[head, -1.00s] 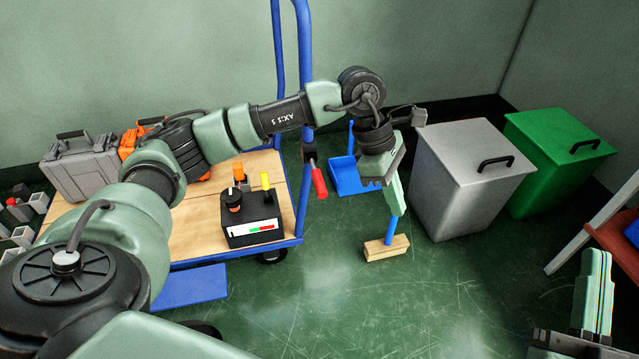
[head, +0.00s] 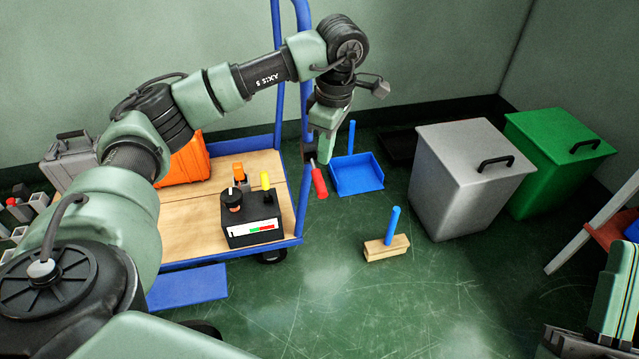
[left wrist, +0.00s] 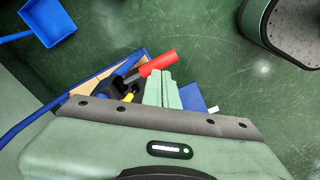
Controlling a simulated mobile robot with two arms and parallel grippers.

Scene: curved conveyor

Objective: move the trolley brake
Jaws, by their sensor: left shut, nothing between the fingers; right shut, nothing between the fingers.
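The trolley brake appears to be the red-handled lever (head: 319,181), on a dark bracket at the near right post of the blue trolley (head: 296,222). Its red grip tilts downward. My left gripper (head: 323,160) is shut and empty, with its fingertips pointing down close to the lever's upper end; I cannot tell whether they touch. In the left wrist view the red grip (left wrist: 158,63) lies just beyond the shut fingertips (left wrist: 161,74). My right gripper (head: 618,285) is shut and empty at the lower right, partly cut off by the frame.
On the trolley deck stand a black box with knobs (head: 251,218), an orange case (head: 186,163) and a grey case (head: 68,160). A blue dustpan (head: 357,174) and a brush (head: 386,247) are on the floor. Grey (head: 460,185) and green (head: 555,160) bins stand right.

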